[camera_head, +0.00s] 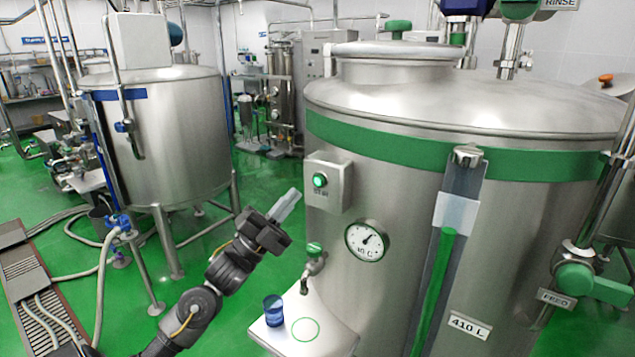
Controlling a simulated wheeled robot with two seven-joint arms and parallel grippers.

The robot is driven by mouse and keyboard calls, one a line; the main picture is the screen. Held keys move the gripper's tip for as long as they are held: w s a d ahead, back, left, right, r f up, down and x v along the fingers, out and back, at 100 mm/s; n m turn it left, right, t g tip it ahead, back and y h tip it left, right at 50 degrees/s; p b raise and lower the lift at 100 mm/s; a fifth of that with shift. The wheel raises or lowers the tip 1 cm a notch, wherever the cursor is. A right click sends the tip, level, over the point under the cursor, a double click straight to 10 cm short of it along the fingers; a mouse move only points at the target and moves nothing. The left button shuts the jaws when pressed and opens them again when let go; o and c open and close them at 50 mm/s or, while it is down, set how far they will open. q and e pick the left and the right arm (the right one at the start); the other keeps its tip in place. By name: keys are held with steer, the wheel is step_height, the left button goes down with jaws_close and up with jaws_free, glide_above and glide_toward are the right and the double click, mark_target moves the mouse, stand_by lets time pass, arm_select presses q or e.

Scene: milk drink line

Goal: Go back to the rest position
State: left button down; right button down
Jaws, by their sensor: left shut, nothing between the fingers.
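My left gripper (287,204) is in the middle of the view, its arm coming up from the lower left. Its pale fingers are shut with nothing seen between them. They point up and to the right, toward the box with a lit green button (320,181) on the large steel tank (385,290). Whether the fingertips touch anything is hard to tell; they appear a little left of the box. My right gripper is not in view.
A white shelf (335,340) below the tank's small tap (314,262) holds a blue cup (273,310) beside a green ring mark. A round dial (367,240) sits right of the tap. A smaller tank (170,140) stands at left, with hoses on the green floor.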

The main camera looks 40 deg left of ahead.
arm_select(q)
steer(key=shift+s, duration=0.6)
